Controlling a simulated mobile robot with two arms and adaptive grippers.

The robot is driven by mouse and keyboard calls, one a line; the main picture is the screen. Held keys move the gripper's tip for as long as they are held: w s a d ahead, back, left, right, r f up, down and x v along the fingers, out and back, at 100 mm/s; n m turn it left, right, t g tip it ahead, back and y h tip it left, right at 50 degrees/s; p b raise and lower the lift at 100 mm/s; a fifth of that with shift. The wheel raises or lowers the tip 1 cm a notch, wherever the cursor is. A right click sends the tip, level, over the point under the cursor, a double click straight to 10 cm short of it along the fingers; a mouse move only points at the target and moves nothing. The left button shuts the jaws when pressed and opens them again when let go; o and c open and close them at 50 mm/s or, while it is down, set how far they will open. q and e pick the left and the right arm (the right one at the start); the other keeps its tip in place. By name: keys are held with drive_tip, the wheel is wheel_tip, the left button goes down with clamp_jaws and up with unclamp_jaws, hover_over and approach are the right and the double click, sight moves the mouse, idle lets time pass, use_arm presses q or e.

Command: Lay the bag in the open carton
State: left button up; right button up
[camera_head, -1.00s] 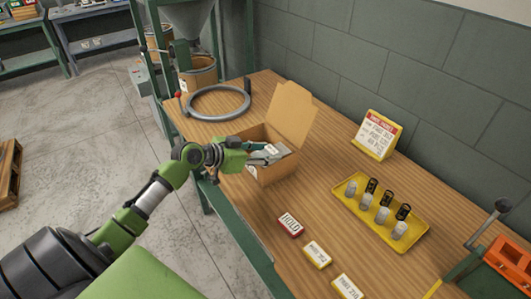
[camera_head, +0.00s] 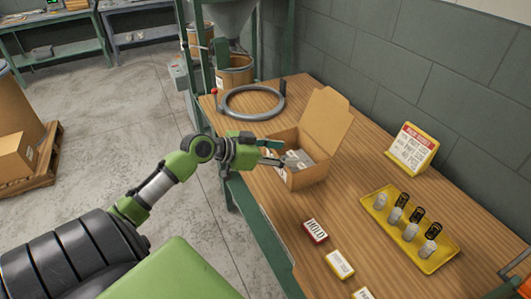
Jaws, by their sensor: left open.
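The open carton (camera_head: 304,178) stands on the wooden bench with its lid (camera_head: 326,118) raised at the back. A grey bag (camera_head: 301,158) with a pale label lies inside it, partly hidden by the carton's front wall and my gripper. My left gripper (camera_head: 279,153) is open at the carton's left rim, with its fingers pointing right, close to the bag. I cannot tell whether a finger still touches the bag. My right gripper is out of view.
A grey ring (camera_head: 252,101) lies on the bench behind the carton. A yellow tray (camera_head: 440,255) with several small cylinders and springs, a sign (camera_head: 413,147) and small label blocks such as the HOLD block (camera_head: 314,231) stand to the right. Bare wood lies between carton and tray.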

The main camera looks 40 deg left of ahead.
use_arm(q)
drive_tip(key=v, duration=0.6)
drive_tip(key=shift+b, duration=0.45)
drive_tip(key=shift+s+r, duration=0.1)
drive_tip(key=shift+s, duration=0.05)
drive_tip(key=shift+a, duration=0.1)
